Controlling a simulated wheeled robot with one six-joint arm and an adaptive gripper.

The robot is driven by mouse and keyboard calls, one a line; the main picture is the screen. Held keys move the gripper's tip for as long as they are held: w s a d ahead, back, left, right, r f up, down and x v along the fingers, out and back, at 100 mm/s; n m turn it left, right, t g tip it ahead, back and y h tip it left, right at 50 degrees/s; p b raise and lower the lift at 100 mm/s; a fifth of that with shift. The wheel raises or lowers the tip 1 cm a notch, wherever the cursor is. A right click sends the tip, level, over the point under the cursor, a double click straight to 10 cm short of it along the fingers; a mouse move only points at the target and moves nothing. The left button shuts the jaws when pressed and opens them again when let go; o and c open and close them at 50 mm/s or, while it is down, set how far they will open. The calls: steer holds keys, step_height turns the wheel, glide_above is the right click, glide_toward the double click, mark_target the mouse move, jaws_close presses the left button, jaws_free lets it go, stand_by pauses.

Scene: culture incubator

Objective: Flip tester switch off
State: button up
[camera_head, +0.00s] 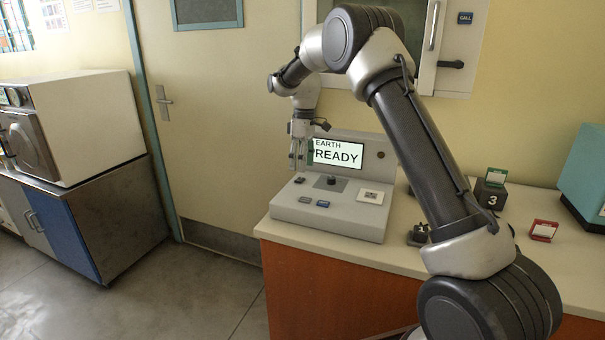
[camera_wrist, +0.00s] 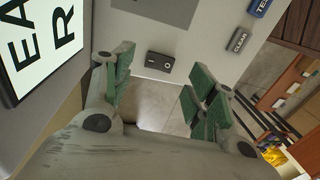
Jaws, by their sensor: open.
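The tester (camera_head: 325,218) is a light grey console on the counter, with a lit screen (camera_head: 338,153) reading "EARTH READY". Its small black rocker switch (camera_wrist: 161,63) shows in the wrist view, marked with a line and a circle; which side is pressed is hard to tell. My gripper (camera_head: 298,158) hangs fingers down above the left part of the tester. In the wrist view my gripper (camera_wrist: 160,82) is open and empty, its green pads on either side of the line to the switch. It appears apart from the switch.
The CLEAR button (camera_wrist: 239,40) and blue TEST button (camera_wrist: 260,6) lie to the right of the switch. The upright screen panel stands close to the left finger in the wrist view.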

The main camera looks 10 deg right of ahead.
mark_target(301, 180)
steer(key=f, duration=0.4)
steer(key=shift+s+a, duration=0.15)
steer(key=shift+s, duration=0.05)
steer(key=c, duration=1)
steer(key=shift+s+a+t+h, duration=0.15)
steer(key=shift+t+h, duration=0.25)
steer(key=shift+t, duration=0.2)
steer(key=o, duration=1)
